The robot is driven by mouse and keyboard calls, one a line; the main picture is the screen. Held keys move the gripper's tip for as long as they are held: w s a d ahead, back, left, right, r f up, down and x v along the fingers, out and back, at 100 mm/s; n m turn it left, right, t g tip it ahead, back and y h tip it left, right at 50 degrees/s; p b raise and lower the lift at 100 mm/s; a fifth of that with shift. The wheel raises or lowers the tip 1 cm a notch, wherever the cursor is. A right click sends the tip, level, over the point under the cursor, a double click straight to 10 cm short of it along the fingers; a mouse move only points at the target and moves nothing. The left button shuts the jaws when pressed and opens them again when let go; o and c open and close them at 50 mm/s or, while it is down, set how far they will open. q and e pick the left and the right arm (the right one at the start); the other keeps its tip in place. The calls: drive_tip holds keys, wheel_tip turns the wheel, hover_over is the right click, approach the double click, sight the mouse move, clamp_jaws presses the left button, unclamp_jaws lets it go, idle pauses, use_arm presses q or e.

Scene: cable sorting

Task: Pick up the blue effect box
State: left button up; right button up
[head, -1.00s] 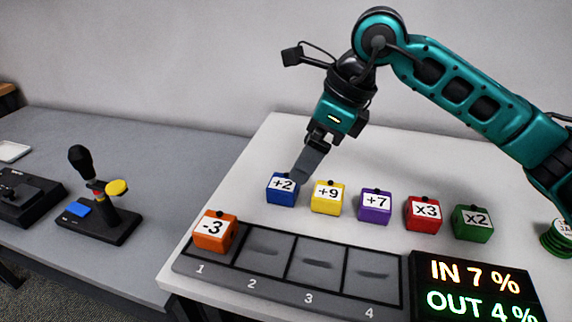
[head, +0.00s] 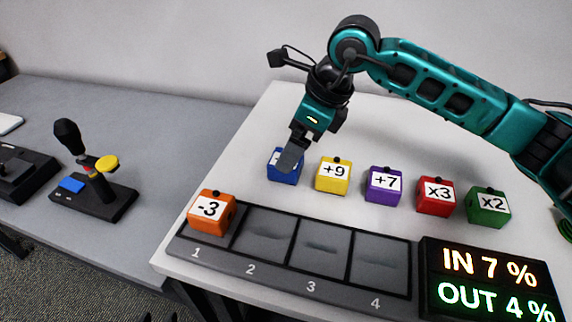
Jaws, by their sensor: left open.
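The blue box (head: 284,174) stands on the white table behind the slot tray, at the left end of a row of boxes. My left gripper (head: 290,158) is over it, pointing down, and its finger hides most of the box's label. The gripper is open; I cannot tell whether the finger touches the box or stands just in front of it. My right gripper is not in view.
Yellow +9 (head: 333,176), purple +7 (head: 384,184), red x3 (head: 436,196) and green x2 (head: 488,207) boxes stand to the right. An orange -3 box (head: 211,211) sits in slot 1 of the tray (head: 238,268). A joystick (head: 92,195) stands at left.

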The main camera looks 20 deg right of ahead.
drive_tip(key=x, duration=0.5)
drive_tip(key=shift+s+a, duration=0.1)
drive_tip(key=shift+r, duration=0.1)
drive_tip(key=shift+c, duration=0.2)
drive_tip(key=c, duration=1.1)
